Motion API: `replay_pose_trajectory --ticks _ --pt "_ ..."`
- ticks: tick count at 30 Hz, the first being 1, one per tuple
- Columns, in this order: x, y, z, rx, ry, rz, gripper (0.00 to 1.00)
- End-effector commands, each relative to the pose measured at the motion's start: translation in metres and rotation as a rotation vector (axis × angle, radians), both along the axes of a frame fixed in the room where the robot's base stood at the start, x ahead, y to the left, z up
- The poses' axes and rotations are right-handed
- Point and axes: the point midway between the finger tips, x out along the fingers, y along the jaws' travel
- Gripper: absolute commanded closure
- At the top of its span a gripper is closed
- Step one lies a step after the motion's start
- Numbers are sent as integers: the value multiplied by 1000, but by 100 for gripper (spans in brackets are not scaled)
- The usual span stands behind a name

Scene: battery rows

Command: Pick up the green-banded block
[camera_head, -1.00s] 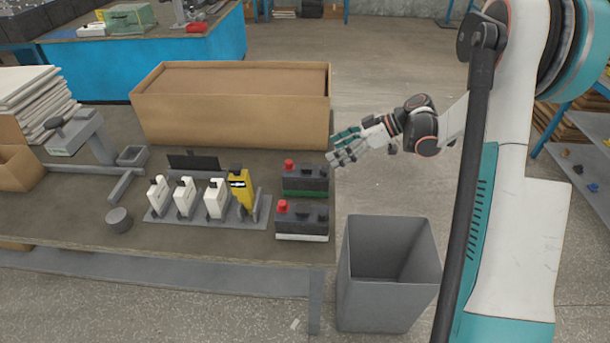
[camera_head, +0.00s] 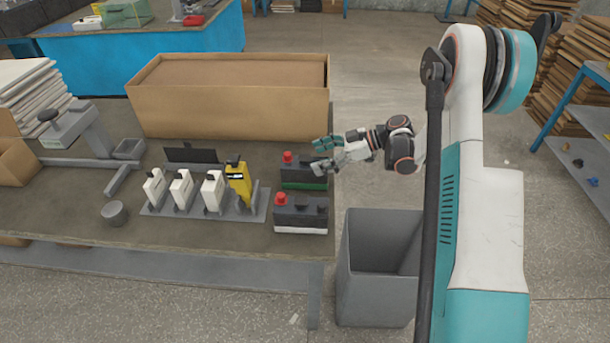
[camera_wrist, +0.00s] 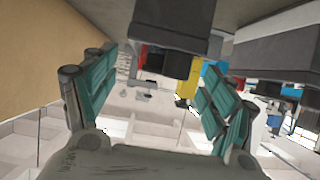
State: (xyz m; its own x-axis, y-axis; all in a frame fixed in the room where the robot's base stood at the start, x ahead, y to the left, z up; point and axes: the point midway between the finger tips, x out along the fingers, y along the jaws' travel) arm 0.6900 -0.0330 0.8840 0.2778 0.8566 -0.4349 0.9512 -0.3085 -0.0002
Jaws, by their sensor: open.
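The green-banded block (camera_head: 290,173) is dark, with a red knob and a green strip along its base. It stands on the table's right side, behind a similar white-banded block (camera_head: 300,213). My gripper (camera_head: 317,155) is open at its right end and hides part of its top. In the wrist view, the teal fingers (camera_wrist: 155,75) are spread wide. A dark block (camera_wrist: 168,32), seemingly the green-banded one, shows beyond and between them, with no visible contact. Its green strip cannot be made out there.
A large cardboard box (camera_head: 235,112) stands behind the blocks. A grey rack (camera_head: 205,210) holds white units and one yellow unit to the left. A grey bin (camera_head: 378,290) stands on the floor by the table's right edge.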

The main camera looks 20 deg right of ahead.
Motion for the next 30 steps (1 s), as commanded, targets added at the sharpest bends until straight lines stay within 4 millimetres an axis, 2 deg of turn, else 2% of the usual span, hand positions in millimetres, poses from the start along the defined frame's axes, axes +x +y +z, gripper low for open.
replay_pose_trajectory --ticks 5,13,21,23,30 --pt "4 9 -6 0 0 0 22" --pt "16 40 -22 0 0 2 22" --pt "18 44 -22 0 0 -1 22" --pt "18 44 -22 0 0 -1 34" --pt "18 44 -22 0 0 0 88"
